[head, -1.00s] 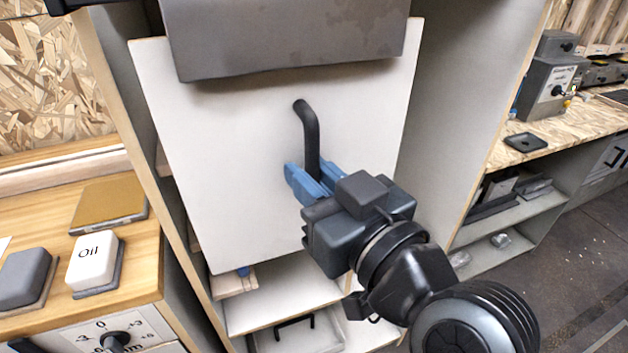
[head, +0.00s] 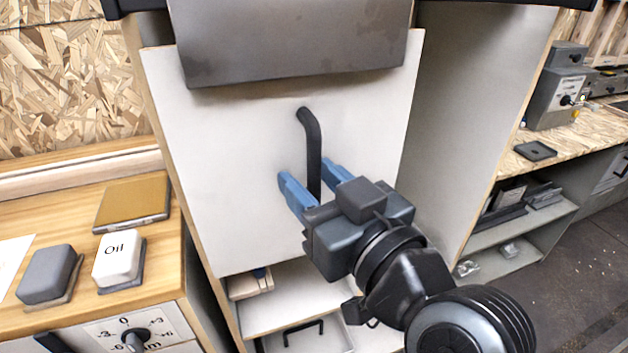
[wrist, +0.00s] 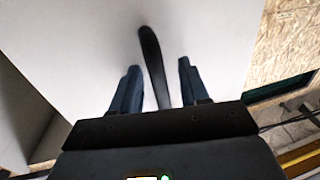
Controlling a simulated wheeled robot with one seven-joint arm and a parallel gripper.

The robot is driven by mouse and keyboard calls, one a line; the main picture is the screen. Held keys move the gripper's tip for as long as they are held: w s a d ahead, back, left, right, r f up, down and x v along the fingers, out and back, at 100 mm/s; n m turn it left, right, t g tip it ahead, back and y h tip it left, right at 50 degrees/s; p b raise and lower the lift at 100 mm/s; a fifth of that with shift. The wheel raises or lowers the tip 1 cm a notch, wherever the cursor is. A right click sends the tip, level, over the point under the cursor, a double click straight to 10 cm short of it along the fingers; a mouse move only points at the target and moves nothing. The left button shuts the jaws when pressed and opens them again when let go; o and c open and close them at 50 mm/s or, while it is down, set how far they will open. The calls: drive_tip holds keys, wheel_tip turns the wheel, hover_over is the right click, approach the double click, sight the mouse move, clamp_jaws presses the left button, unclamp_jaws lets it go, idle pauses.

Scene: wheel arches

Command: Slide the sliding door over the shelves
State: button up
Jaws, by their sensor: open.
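The sliding door (head: 225,170) is a white panel in front of the shelves (head: 290,290), and shelf compartments show below its lower edge. A black bar handle (head: 310,140) stands out from the door. My gripper (head: 312,180) is open, with its blue fingers on either side of the handle's lower part. In the wrist view the handle (wrist: 152,60) runs down between the two spread fingers (wrist: 158,85). Both fingers look clear of it. The handle's lower end is hidden by my gripper in the head view.
A dark grey panel (head: 290,40) hangs over the door's top. At left is a wooden counter (head: 165,270) with an Oil block (head: 118,255) and a grey block (head: 48,272). At right is a workbench (head: 580,160) with machines.

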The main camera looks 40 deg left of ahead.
drive_tip(key=shift+o, duration=0.4)
drive_tip(key=shift+d, duration=0.15)
drive_tip(key=shift+s+d, duration=0.1)
drive_tip(key=shift+d, duration=0.25)
drive_tip(key=b+v, duration=0.1)
drive_tip(key=v, duration=0.6)
drive_tip(key=shift+a, duration=0.1)
